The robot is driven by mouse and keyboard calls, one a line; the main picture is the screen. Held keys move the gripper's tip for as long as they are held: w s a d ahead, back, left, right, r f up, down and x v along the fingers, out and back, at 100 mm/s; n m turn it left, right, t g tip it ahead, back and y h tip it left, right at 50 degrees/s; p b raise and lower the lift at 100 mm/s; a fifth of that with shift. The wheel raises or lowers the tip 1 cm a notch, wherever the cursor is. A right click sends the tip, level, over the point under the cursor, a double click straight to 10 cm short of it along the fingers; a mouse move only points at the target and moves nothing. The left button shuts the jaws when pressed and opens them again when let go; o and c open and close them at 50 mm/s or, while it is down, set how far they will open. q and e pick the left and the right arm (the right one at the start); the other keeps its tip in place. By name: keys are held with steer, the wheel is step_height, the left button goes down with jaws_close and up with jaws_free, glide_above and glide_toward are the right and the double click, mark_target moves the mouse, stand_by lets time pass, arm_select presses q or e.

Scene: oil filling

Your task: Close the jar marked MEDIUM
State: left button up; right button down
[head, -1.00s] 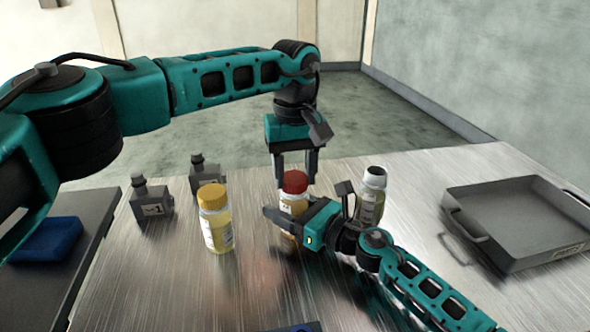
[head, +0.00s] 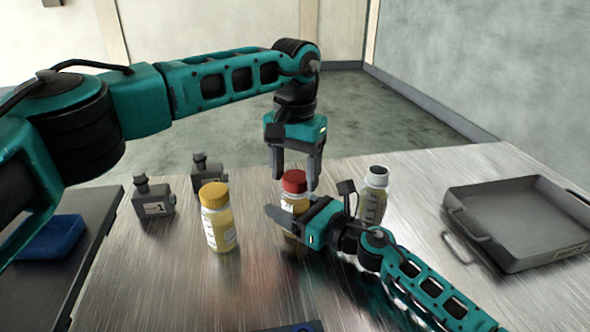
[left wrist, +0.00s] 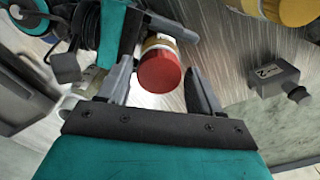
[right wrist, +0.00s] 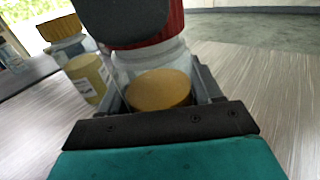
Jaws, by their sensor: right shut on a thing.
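The jar (head: 294,203) stands on the metal table with a red lid (head: 293,181) on top; its label is too small to read. My right gripper (head: 284,221) is shut around its body from the side. The clear jar (right wrist: 140,62) also shows in the right wrist view, with yellowish contents and the red lid at its top. My left gripper (head: 297,172) points down over the red lid, its fingers open. In the left wrist view the lid (left wrist: 160,72) lies between the fingers, with a gap on the right. I cannot tell how tightly the lid sits.
A yellow-lidded jar (head: 219,217) stands to the left. Two grey canisters (head: 153,196) (head: 206,172) stand at the left. A grey tray (head: 520,222) is at the right. A blue bin (head: 52,240) sits far left.

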arm_select(q)
steer(key=shift+o, duration=0.8)
steer(key=shift+r, duration=2.3)
steer(key=shift+c, duration=0.2)
